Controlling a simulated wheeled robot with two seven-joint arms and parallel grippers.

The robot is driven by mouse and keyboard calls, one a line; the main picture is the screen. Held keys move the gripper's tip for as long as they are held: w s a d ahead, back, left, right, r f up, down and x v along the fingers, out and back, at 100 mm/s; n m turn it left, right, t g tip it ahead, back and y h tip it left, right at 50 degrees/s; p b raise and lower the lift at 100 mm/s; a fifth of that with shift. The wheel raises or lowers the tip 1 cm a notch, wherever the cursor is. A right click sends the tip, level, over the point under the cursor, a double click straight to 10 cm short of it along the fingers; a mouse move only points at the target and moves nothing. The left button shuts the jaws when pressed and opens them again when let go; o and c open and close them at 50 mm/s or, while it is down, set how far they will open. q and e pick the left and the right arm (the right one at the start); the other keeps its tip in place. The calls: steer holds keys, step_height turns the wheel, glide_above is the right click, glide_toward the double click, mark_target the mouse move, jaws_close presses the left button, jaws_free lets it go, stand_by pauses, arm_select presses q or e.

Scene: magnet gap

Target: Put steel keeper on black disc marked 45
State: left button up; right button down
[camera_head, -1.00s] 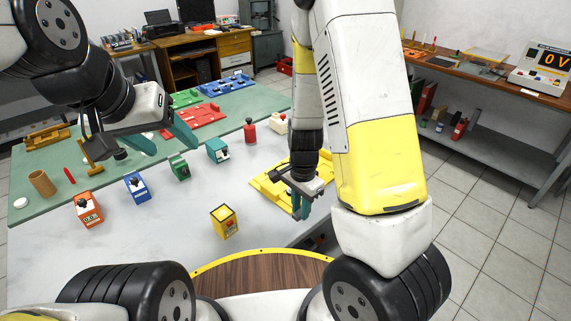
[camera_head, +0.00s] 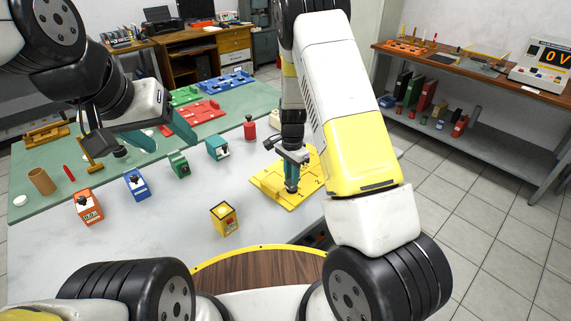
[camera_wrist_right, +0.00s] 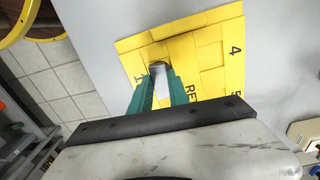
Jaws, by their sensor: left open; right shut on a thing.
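My right gripper (camera_head: 291,183) is over the yellow board (camera_head: 270,184), pointing down. In the right wrist view its two teal fingers (camera_wrist_right: 160,80) are shut on a small grey metal piece, which looks like the steel keeper (camera_wrist_right: 158,67). The piece is close to the board's surface; I cannot tell if it touches. The board (camera_wrist_right: 211,52) carries printed marks including a 1, a 4 and a 5. My left gripper (camera_head: 172,145) is open and empty above the green mat. I cannot make out a black disc marked 45.
Orange (camera_head: 88,207), blue (camera_head: 137,186), green (camera_head: 179,166), teal (camera_head: 218,149) and yellow (camera_head: 224,218) blocks stand on the grey table. A red bottle-like object (camera_head: 249,129) stands behind the yellow board. The table is clear between the yellow block and the board.

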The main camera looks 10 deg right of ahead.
step_height(320, 180, down, 2)
steer(key=c, duration=1.3)
jaws_free()
steer(key=shift+o, duration=0.2)
steer(key=shift+r, duration=0.1)
steer(key=s+d+r+n+t+y, duration=0.1)
steer(key=s+r+n, duration=0.3)
steer(key=r, duration=1)
steer(key=s+r+n+t+y, duration=0.15)
steer(key=s+r, duration=0.45)
steer(key=r, duration=0.9)
steer(key=s+r+n+t, duration=0.2)
steer(key=s+r+n, duration=0.1)
steer(key=s, duration=0.5)
steer(key=s+d+r+n+t, duration=0.1)
steer(key=s+r+n, duration=0.2)
steer(key=s, duration=0.4)
steer(key=shift+s+d+r+t, duration=0.3)
steer(key=shift+s+r+t, duration=0.1)
steer(key=shift+r, duration=0.3)
